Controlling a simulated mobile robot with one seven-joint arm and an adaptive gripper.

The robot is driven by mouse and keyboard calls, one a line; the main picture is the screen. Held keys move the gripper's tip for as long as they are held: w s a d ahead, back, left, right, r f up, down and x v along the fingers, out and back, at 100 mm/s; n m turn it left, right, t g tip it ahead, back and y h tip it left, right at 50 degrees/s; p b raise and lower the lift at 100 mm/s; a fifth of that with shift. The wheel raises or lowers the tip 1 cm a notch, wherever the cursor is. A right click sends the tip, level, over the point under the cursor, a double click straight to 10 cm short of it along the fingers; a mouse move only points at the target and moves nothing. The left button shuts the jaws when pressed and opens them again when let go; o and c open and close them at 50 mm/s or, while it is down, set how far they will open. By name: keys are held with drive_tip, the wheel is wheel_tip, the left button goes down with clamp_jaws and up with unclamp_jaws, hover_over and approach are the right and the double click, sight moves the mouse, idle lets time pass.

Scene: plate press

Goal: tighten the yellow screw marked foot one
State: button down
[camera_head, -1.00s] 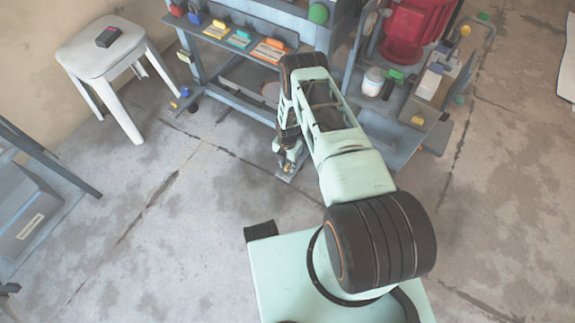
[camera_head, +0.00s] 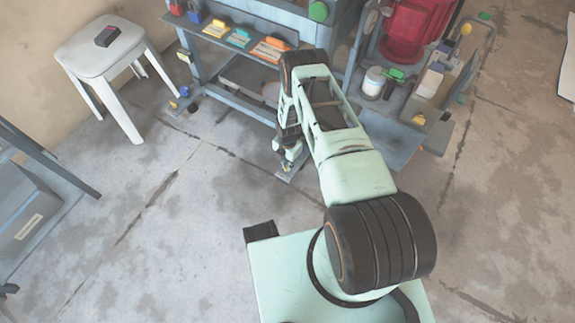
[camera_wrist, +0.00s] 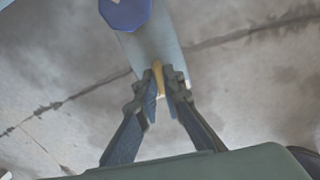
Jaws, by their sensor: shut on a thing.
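The yellow screw (camera_wrist: 157,75) stands at the end of a grey foot plate (camera_wrist: 157,42) in the wrist view. My gripper (camera_wrist: 160,92) is shut on it, with one fingertip on each side; only its upper part shows between them. In the head view my gripper (camera_head: 289,158) is low at the foot plate (camera_head: 289,172), near the floor in front of the bench. The screw is mostly hidden there by the fingers. No mark reading foot one is legible.
A round blue knob (camera_wrist: 125,10) rises from the same plate, close beyond the fingers. Another foot with a blue knob (camera_head: 184,91) is at the bench's left leg. A white stool (camera_head: 92,62) stands left. A cart with a red machine (camera_head: 408,30) stands right. The floor between is clear.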

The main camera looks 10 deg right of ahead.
drive_tip(key=m+b, duration=0.2)
drive_tip(key=m, duration=0.2)
drive_tip(key=shift+f+b, duration=0.15)
drive_tip(key=shift+b, duration=0.2)
drive_tip(key=m+b, duration=0.1)
drive_tip(key=m, duration=0.3)
drive_tip(key=shift+m, duration=0.4)
drive_tip(key=m, duration=0.4)
drive_tip(key=shift+m, duration=1.9)
drive_tip(key=c, duration=2.1)
unclamp_jaws()
drive_tip(key=shift+r, duration=0.2)
